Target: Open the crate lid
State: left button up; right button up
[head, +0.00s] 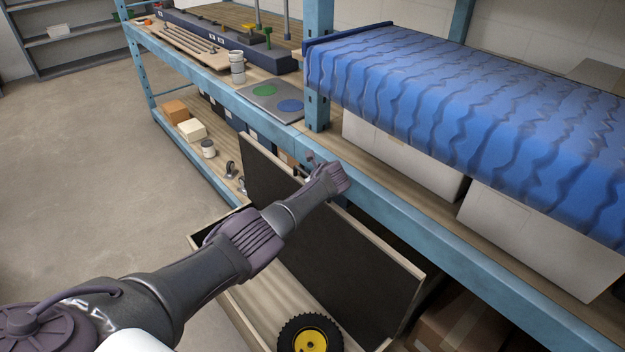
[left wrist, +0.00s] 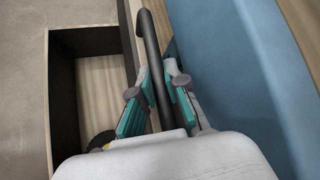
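The crate (head: 245,318) stands on the floor under the shelf, with its wooden inside showing. Its dark lid (head: 350,255) stands raised, nearly upright, at the shelf side. The crate also shows in the left wrist view (left wrist: 62,105). My left gripper (head: 335,178) is at the lid's upper edge, near the shelf beam. In the left wrist view, a dark bar handle (left wrist: 149,42) passes between the fingers of my left gripper (left wrist: 157,68), which look apart with a small gap around it. Contact at the fingertips is unclear. My right gripper is out of view.
A black wheel with a yellow hub (head: 310,336) lies in the crate. The blue shelf beam (head: 440,245) runs close behind the lid. The floor (head: 80,160) at left is clear.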

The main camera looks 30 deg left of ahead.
pick_arm(q)
jog(key=o, duration=0.4)
jog(key=shift+o, duration=0.2)
jog(key=v, duration=0.8)
jog(key=shift+s+d, duration=0.1)
dwell(0.6)
